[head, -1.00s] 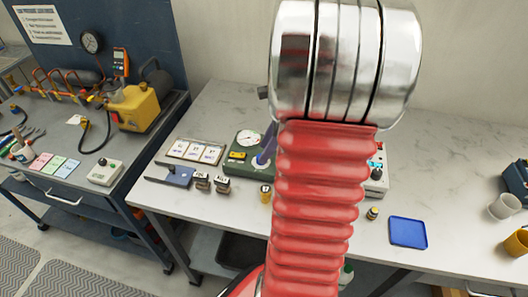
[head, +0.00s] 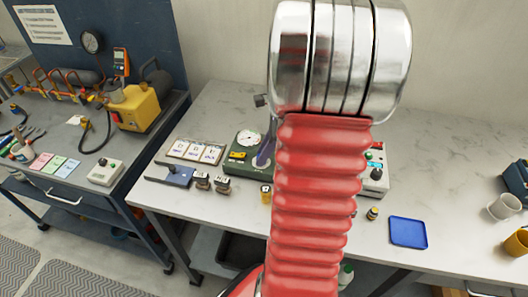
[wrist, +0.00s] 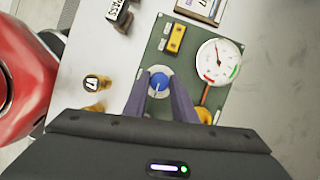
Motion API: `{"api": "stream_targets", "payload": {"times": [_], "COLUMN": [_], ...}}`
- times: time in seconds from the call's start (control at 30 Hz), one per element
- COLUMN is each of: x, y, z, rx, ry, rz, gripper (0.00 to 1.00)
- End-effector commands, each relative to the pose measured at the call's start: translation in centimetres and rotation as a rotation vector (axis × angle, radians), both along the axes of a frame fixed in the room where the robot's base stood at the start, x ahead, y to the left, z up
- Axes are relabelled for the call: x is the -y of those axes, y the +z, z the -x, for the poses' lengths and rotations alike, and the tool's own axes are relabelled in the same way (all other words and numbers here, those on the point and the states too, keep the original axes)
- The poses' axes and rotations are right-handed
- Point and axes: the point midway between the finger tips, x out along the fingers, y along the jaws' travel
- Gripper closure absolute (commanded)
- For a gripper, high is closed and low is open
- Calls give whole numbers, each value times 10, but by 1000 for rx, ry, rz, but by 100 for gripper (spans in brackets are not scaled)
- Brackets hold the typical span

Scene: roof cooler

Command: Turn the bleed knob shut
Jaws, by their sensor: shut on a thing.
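The bleed knob is a round blue knob (wrist: 159,82) with a white mark, on a pale round base on a green panel (wrist: 151,58). My gripper (wrist: 160,88) is shut on the knob, one dark finger on each side of it. In the head view my gripper (head: 265,153) stands at the green panel (head: 240,168), partly hidden by my arm, and the knob cannot be made out there. A white dial gauge (wrist: 219,60) sits on the panel to the right of the knob, and also shows in the head view (head: 247,138).
A yellow block (wrist: 176,38) and an orange lever (wrist: 206,94) are on the panel near the fingers.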

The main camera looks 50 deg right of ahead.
Motion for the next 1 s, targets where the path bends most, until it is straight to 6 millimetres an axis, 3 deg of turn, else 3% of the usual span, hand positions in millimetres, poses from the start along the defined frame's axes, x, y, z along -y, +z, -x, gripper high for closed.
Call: {"api": "stream_targets", "payload": {"times": [0.13,0.57,1.0], "x": [1,3,4], "y": [0,0,0], "z": [0,0,-3], "rx": [1,2,2], "ry": [-1,61,373], "rz": [1,3,5], "gripper": [98,98,98]}}
